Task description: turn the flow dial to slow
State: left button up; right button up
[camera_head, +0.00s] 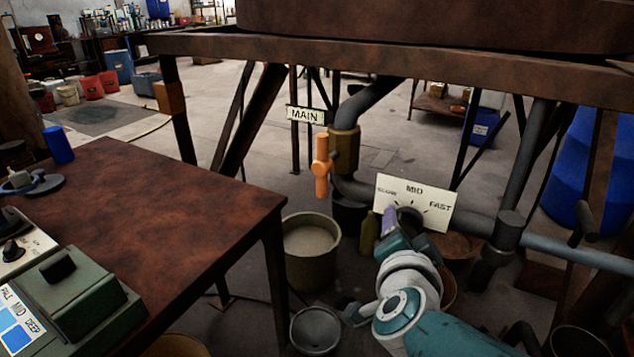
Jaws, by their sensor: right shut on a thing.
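The flow dial's white plate (437,213) reads SLOW at left, MID at top and FAST at right. It is mounted by a grey pipe under the rusty vat frame. The dark dial knob (408,214) shows at the plate's lower middle, mostly covered by my right gripper. My right gripper (396,230) reaches in from the lower right and is shut on the knob. My own wrist hides its fingertips in part, and I cannot tell where the knob points. My left gripper is not in view.
An orange valve handle (321,166) hangs near the MAIN sign (305,115). A bucket of pale material (312,258) and a grey bowl (315,330) stand below. A rusty table (150,225) fills the left, with a green control box (85,300) at its near edge.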

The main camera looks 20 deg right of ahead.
dwell(0.3)
jog(key=o, duration=1.4)
